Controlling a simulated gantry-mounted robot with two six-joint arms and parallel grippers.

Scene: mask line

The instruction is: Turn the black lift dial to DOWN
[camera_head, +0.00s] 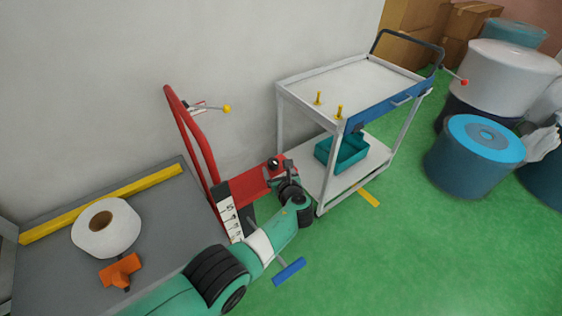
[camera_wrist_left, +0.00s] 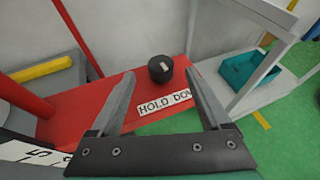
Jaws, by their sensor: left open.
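The black lift dial (camera_wrist_left: 160,68) is a short round knob with a pale mark on top, standing on a red panel (camera_wrist_left: 85,108). A white label (camera_wrist_left: 165,102) in front of it reads "HOLD" and the start of "DOWN"; my finger hides the rest. In the head view the dial (camera_head: 273,163) sits on the red lift (camera_head: 243,185). My left gripper (camera_head: 284,169) is open and empty, just above the panel. In the wrist view its fingers (camera_wrist_left: 160,73) point toward the dial, one to each side, and I see no contact.
A white cart (camera_head: 350,78) with a teal bin (camera_head: 342,151) stands right of the lift. A grey table (camera_head: 165,215) with a white roll (camera_head: 118,228) and orange clamp (camera_head: 121,271) is at left. Blue rolls (camera_head: 470,160) stand at far right; green floor lies between.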

